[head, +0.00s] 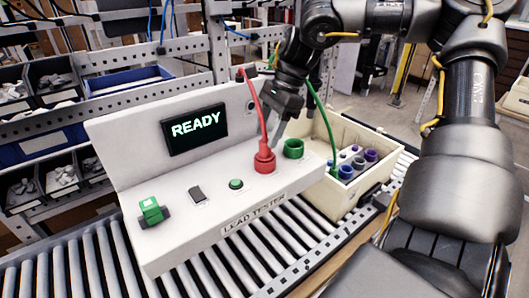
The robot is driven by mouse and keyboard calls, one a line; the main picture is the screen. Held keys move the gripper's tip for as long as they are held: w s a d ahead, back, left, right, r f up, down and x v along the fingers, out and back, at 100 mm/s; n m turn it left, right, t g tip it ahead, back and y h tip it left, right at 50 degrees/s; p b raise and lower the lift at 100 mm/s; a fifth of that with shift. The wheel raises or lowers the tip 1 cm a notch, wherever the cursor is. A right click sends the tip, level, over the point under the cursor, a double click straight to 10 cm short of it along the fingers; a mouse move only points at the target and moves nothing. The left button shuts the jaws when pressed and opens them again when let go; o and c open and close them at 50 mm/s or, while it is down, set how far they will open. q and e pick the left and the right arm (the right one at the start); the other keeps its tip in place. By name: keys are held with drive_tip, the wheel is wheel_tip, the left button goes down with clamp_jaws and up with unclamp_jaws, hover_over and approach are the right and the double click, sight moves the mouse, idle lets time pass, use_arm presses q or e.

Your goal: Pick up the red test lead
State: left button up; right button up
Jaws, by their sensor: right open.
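The red test lead (254,97) arches from the upper panel of the white lead tester (190,235) down to the red holder (264,163) on its top. My right gripper (272,138) is open, just above the red holder, its fingers at the lead's lower end. I cannot tell whether they touch it. The far side of the lead's end is partly hidden by the fingers. My left gripper is not in view.
A green holder (293,148) sits right beside the red one. A green lead (323,115) hangs into a cream crate (372,186) with several capped items. A green switch (151,210) and a lit READY screen (195,130) are on the tester. Rollers (75,265) run beneath.

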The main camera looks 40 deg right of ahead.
sight(265, 140)
drive_tip(key=x, duration=0.1)
drive_tip(key=p+x, duration=0.1)
drive_tip(key=x, duration=0.1)
drive_tip(key=shift+s+d+f, duration=0.15)
drive_tip(key=shift+s+f, duration=0.05)
drive_tip(key=shift+f, duration=0.35)
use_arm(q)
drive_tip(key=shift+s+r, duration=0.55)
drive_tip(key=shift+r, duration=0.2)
use_arm(e)
drive_tip(key=shift+a, duration=0.2)
drive_tip(key=shift+c, duration=0.3)
drive_tip(key=c, duration=1)
drive_tip(key=shift+c, duration=0.2)
drive_tip(key=shift+r, duration=0.15)
drive_tip(key=shift+w+r, duration=0.1)
drive_tip(key=shift+r, duration=0.15)
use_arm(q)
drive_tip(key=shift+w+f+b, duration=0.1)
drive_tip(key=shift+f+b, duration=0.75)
use_arm(e)
wheel_tip(265, 140, up, 17)
